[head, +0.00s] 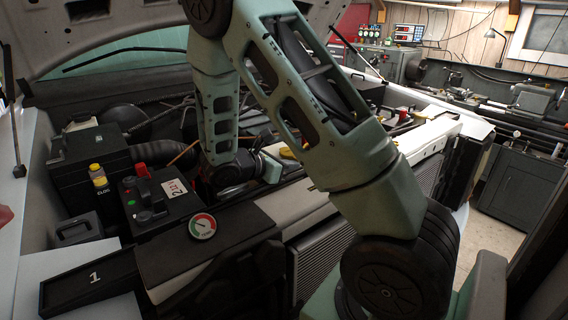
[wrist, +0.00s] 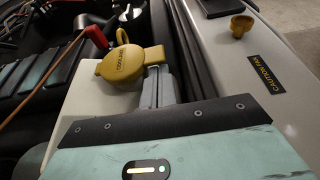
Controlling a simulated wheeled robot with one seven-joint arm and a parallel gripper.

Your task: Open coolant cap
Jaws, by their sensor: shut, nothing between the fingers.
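The yellow coolant cap (wrist: 121,65), a round lid marked with dark lettering, sits at the top of a pale reservoir (wrist: 88,102) in the wrist view. A yellow loop stands behind it and a tab sticks out to its right. In the head view a bit of yellow (head: 287,153) shows just right of my gripper (head: 272,168). In the wrist view my gripper (wrist: 153,85) has its grey fingers shut, empty, close to the cap's right side by the tab. I cannot tell whether they touch it. My wrist housing hides the lower part of the reservoir.
A yellow knob (wrist: 241,26) and a caution label (wrist: 267,73) are on the white front panel. A red part (wrist: 96,37) lies behind the cap. In the head view a black battery (head: 160,200) and a round gauge (head: 203,226) are left of my arm. The raised hood (head: 120,25) hangs overhead.

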